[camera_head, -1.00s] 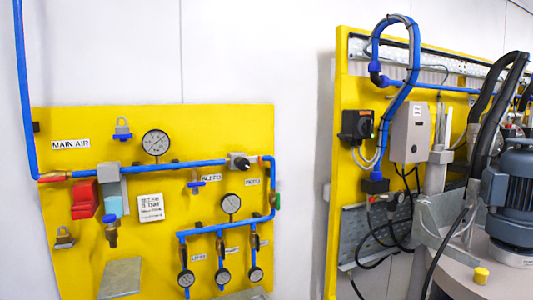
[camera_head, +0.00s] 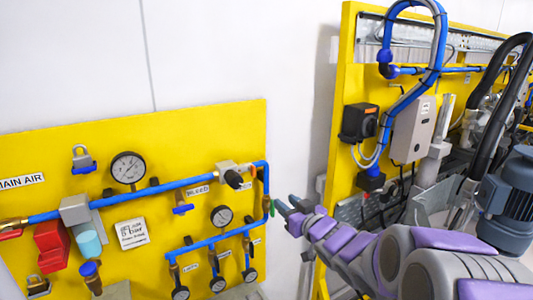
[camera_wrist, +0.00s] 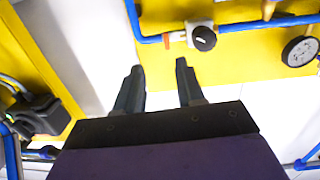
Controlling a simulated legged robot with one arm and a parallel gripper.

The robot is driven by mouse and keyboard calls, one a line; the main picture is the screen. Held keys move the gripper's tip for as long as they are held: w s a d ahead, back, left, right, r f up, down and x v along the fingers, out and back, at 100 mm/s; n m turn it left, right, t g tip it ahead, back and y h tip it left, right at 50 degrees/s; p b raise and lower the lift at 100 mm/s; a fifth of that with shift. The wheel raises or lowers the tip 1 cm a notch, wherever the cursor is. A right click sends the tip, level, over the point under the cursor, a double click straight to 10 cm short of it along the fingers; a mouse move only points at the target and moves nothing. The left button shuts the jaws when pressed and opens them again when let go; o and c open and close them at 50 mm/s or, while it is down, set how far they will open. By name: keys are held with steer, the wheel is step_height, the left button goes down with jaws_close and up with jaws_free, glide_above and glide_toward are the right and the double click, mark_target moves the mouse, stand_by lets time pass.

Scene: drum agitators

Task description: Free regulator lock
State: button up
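On the left yellow panel, a grey-and-blue padlock (camera_head: 83,158) hangs at the upper left, and a brass-coloured padlock (camera_head: 38,285) is at the lower left. I cannot tell which is the regulator lock. A black-knobbed fitting (camera_head: 233,180) sits on the blue pipe at upper right; its knob also shows in the wrist view (camera_wrist: 204,38), ahead of the fingers. My gripper (camera_head: 289,207) is at the panel's right edge, right of and below that knob. In the wrist view, its two fingers (camera_wrist: 158,85) are apart, with nothing between them.
A pressure gauge (camera_head: 128,168), a red block (camera_head: 52,243) and blue pipes (camera_head: 170,187) with several smaller gauges fill the left panel. A second yellow panel (camera_head: 348,90) with a grey box (camera_head: 412,130) and motor (camera_head: 515,200) stands right. White wall lies between.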

steer(key=a+r+y, duration=0.1)
steer(key=r, duration=0.1)
steer(key=p, duration=0.2)
glide_toward(254, 171)
steer(key=x, duration=0.7)
steer(key=shift+w+a+f, duration=0.2)
steer(key=shift+w, duration=0.15)
steer(key=shift+w+a+r, duration=0.1)
steer(key=shift+w+a, duration=0.05)
steer(key=shift+w, duration=0.5)
steer(key=shift+a, duration=0.5)
steer(key=shift+d, duration=0.2)
jaws_close()
